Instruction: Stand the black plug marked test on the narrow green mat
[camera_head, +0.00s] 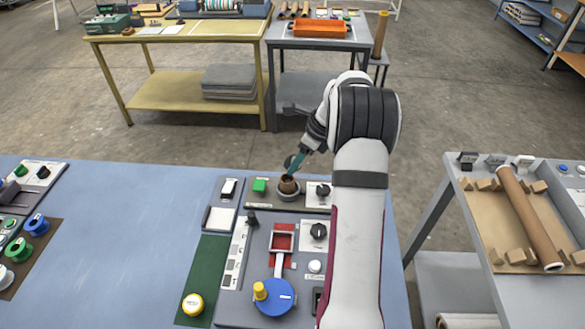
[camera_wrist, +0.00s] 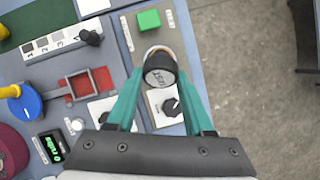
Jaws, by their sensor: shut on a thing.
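The black plug (camera_wrist: 160,72) has a pale top that reads "test", seen upside down in the wrist view. My gripper (camera_wrist: 160,75) has its teal fingers on either side of the plug and is shut on it. In the head view the plug (camera_head: 288,185) shows brownish at the round grey socket (camera_head: 289,196) on the panel, below my gripper (camera_head: 292,170). I cannot tell whether it is clear of the socket. The narrow green mat (camera_head: 214,262) lies at the panel's left; its corner shows in the wrist view (camera_wrist: 20,24).
A blue disc with a yellow knob (camera_head: 274,296), a red frame (camera_head: 282,241), a green block (camera_head: 260,185) and black knobs (camera_head: 318,231) rise from the panel.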

